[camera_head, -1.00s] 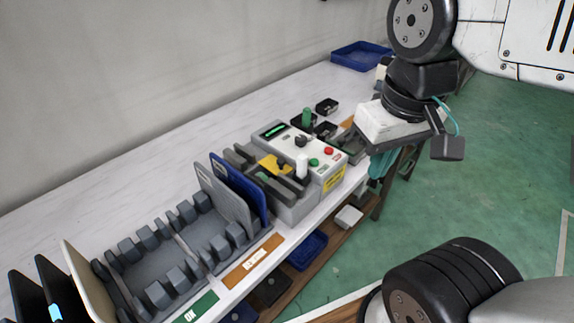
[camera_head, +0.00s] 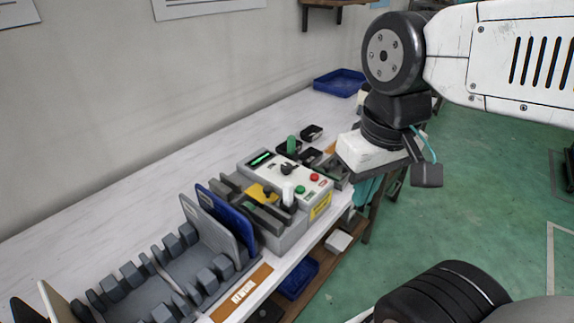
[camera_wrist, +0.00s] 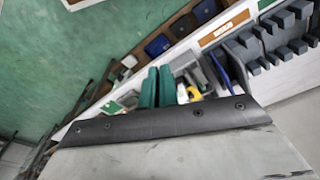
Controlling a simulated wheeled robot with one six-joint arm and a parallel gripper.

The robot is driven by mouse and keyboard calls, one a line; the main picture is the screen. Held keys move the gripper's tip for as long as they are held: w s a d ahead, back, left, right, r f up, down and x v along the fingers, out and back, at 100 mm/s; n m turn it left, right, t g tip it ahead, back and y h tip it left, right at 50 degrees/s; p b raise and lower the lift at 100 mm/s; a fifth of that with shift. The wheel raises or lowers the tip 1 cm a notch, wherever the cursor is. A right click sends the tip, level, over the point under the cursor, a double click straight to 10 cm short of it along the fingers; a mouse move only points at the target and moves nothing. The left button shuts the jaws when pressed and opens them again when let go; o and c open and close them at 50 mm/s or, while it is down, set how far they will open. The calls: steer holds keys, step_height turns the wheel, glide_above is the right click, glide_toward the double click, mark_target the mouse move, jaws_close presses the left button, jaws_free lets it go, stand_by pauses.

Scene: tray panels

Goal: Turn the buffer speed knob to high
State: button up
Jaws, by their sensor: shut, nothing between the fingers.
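The buffer machine (camera_head: 262,162) is a grey box with a pale top panel, standing on the white bench. On the panel are a black knob (camera_head: 288,168), a red button (camera_head: 314,177) and a green button (camera_head: 301,189). A white upright post (camera_head: 288,193) stands at its front. I cannot read the knob's setting. My gripper (camera_head: 367,192) hangs right of the machine, apart from it, its teal fingers partly hidden by the wrist. In the wrist view the teal fingers (camera_wrist: 158,72) are together and empty, covering part of the machine.
Blue and grey panels (camera_head: 232,222) stand in a slotted rack (camera_head: 190,268) left of the machine. Small black bins (camera_head: 311,132) and a green cylinder (camera_head: 292,145) are behind it. A blue tray (camera_head: 340,82) lies at the far end. A lower shelf holds blue bins (camera_head: 298,278).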

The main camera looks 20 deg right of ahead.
steer(key=o, duration=0.5)
steer(key=shift+f, duration=0.1)
steer(key=o, duration=0.5)
steer(key=shift+w+f+g, duration=0.15)
steer(key=shift+f+g, duration=0.15)
steer(key=shift+c, duration=0.2)
steer(key=n, duration=0.9)
glide_above(286, 165)
steer(key=shift+g, duration=0.4)
steer(key=f, duration=0.7)
steer(key=shift+s+f, duration=0.25)
steer(key=shift+s, duration=0.15)
steer(key=shift+w+r+n, duration=0.2)
steer(key=shift+r+n, duration=0.05)
steer(key=shift+n, duration=0.15)
steer(key=shift+a+f+n, duration=0.1)
steer(key=shift+f+n, duration=0.2)
steer(key=shift+f, duration=0.15)
step_height(286, 165, down, 7)
steer(key=shift+w, duration=0.15)
